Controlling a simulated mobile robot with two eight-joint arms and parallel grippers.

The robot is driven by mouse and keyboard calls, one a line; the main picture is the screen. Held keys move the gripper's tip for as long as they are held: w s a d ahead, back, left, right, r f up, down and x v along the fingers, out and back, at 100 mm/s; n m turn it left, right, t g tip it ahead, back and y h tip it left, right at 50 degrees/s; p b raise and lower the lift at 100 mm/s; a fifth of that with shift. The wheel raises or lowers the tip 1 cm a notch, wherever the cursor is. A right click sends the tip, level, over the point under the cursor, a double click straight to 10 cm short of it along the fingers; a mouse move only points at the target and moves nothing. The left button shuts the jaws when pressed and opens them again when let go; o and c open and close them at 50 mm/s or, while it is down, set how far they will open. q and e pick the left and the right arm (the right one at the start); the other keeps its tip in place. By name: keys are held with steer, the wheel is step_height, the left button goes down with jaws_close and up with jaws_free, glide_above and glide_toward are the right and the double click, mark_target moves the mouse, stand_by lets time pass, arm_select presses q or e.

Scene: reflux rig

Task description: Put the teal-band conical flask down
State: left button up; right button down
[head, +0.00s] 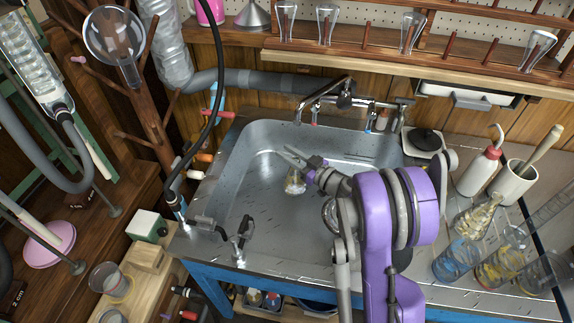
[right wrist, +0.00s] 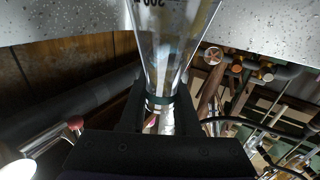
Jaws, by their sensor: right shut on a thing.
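The conical flask (head: 295,183) is clear glass and hangs below my right gripper (head: 296,160), over the sink basin (head: 262,215). In the right wrist view the flask (right wrist: 168,45) shows large, with dark printed marks on its wall and a teal band (right wrist: 162,101) round its neck. My right gripper (right wrist: 160,112) is shut on the neck at the band. Whether the flask's base touches the basin floor cannot be told. My left gripper is not in view.
A chrome tap (head: 325,95) reaches over the back of the sink. A red-capped wash bottle (head: 482,170), a mortar (head: 515,182) and several glass vessels crowd the right worktop. Fittings (head: 243,235) stand on the front left sink edge. The basin's left part is clear.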

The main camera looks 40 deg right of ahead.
mark_target(295, 173)
steer(key=shift+f+b, duration=0.55)
steer(key=shift+f, duration=1.15)
steer(key=shift+f, duration=0.15)
steer(key=c, duration=0.6)
jaws_free()
steer(key=shift+r, duration=0.2)
steer(key=s, duration=0.5)
steer(key=s+d+p, duration=0.1)
steer(key=s, duration=0.1)
steer(key=shift+s, duration=0.2)
